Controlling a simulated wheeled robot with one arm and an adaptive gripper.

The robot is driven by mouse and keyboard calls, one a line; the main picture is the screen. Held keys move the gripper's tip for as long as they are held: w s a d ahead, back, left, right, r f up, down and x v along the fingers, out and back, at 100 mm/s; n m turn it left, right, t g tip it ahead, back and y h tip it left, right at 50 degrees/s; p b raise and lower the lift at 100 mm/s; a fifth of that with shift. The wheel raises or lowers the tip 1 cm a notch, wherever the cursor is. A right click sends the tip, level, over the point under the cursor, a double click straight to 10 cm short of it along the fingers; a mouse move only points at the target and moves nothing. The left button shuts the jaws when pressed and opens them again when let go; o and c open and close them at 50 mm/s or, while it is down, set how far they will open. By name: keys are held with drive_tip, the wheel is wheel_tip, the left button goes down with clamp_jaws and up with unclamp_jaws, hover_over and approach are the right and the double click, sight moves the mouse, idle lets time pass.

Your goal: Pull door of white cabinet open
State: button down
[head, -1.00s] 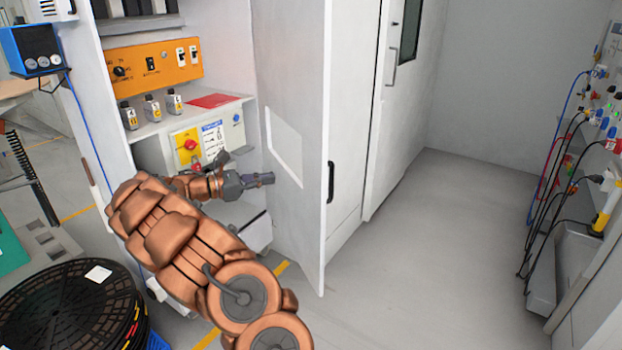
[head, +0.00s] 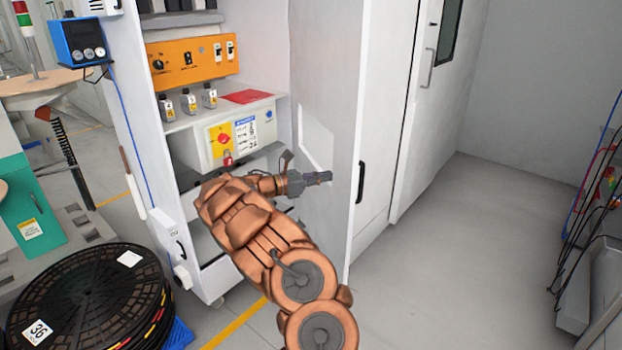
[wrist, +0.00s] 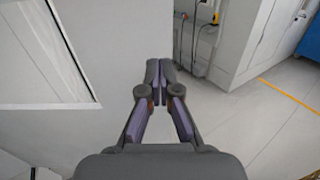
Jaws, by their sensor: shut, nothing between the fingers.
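The white cabinet (head: 128,150) stands open in the head view, with its shelves and contents showing. Its white door (head: 337,130) is swung out to the right of the opening, with a black handle (head: 361,182) on its outer face near the free edge. My gripper (head: 328,177) is on the inner side of the door, near that free edge. In the wrist view my gripper (wrist: 160,65) is shut and empty, with the door's inner face (wrist: 110,50) to its left. I cannot tell whether the fingers touch the door.
Inside the cabinet are an orange panel (head: 190,62) and a white box with a red knob (head: 240,138). Black reels (head: 85,300) stand at the lower left. The floor (head: 470,260) right of the door is clear. Cables hang at the far right.

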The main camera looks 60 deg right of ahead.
sight(350, 172)
drive_tip(key=shift+p+x, duration=0.4)
drive_tip(key=shift+x, duration=2.5)
